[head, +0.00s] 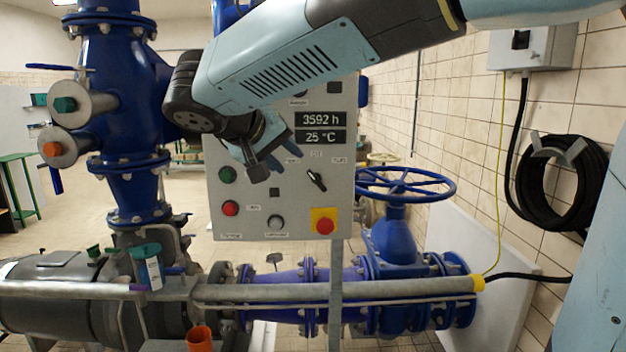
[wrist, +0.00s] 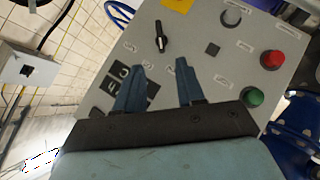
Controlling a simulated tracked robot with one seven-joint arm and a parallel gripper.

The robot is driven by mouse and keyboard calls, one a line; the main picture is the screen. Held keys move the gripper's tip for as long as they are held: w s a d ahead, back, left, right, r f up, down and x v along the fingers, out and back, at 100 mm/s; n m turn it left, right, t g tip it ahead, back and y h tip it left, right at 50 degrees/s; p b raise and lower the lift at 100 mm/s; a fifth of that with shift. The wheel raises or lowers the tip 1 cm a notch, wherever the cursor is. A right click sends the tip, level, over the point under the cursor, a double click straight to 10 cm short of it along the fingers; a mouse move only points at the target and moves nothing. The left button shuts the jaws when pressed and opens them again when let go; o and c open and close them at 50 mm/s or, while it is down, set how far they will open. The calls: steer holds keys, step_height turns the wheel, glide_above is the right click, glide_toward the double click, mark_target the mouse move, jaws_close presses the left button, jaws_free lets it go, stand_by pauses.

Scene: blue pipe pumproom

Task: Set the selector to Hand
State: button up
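The selector (head: 316,181) is a black knob on the front of a grey control panel (head: 288,215). Its handle slants from upper left to lower right in the head view. Small labels sit in an arc above it, too blurred to read surely. In the wrist view the selector (wrist: 160,38) stands beyond the fingertips, clear of them. My gripper (head: 266,168) is in front of the panel, left of the selector in the head view. In the wrist view my gripper (wrist: 159,66) has its two blue fingers apart with nothing between them.
A blue handwheel (head: 405,184) and pipes stand close behind and below.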

mark_target(315, 180)
steer(key=x, duration=1.3)
steer(key=shift+w+d+f, duration=0.1)
steer(key=shift+w+f, duration=0.1)
steer(key=shift+w, duration=0.1)
steer(key=shift+c, duration=0.2)
jaws_close()
